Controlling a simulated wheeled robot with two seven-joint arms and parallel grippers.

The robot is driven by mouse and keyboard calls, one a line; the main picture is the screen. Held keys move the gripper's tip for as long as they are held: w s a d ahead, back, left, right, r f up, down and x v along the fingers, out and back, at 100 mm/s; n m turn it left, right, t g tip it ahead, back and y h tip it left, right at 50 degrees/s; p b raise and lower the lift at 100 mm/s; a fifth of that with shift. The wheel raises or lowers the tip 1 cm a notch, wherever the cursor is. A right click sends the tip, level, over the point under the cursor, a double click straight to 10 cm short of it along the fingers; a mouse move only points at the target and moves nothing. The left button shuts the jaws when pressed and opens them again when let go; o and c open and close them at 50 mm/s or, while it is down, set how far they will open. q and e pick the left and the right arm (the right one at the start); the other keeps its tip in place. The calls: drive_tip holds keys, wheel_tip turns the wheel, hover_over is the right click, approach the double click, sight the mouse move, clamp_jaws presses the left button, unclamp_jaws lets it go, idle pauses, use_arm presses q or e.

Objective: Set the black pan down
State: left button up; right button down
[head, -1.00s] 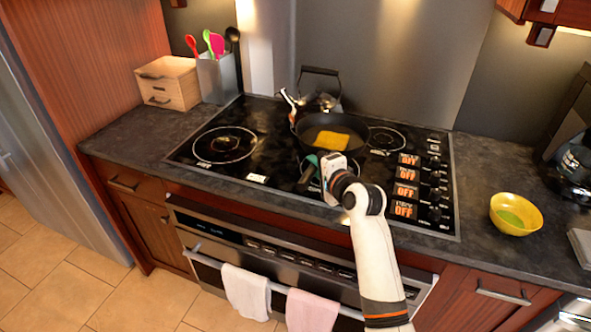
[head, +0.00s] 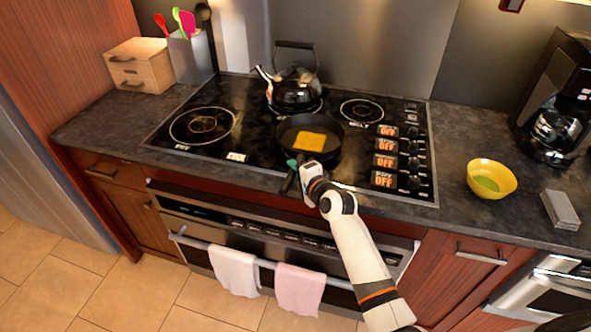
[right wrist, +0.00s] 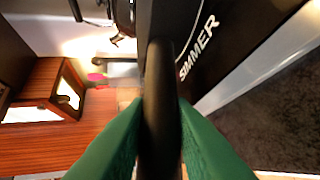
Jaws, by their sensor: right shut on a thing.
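The black pan (head: 329,150) with a yellow-orange square piece of food (head: 310,141) in it is at the front middle of the black cooktop (head: 250,150). I cannot tell whether its base touches the cooktop. My right gripper (head: 293,165) is at the pan's near side, shut on the pan's handle. In the right wrist view the dark handle (right wrist: 160,110) runs between the two green fingers. My left gripper is not in view.
A kettle (head: 293,95) stands just behind the pan. Burner rings on the left (head: 202,125) and back right (head: 361,112) are bare. A yellow bowl (head: 491,179) and a coffee maker (head: 555,110) are on the right counter.

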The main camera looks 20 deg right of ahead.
drive_tip(key=shift+r, duration=0.15)
drive_tip(key=c, duration=1.6)
unclamp_jaws()
drive_tip(key=shift+f, duration=0.2)
drive_tip(key=o, duration=0.3)
drive_tip(key=shift+r, duration=0.15)
drive_tip(key=v, duration=1.2)
drive_tip(key=shift+b, duration=0.35)
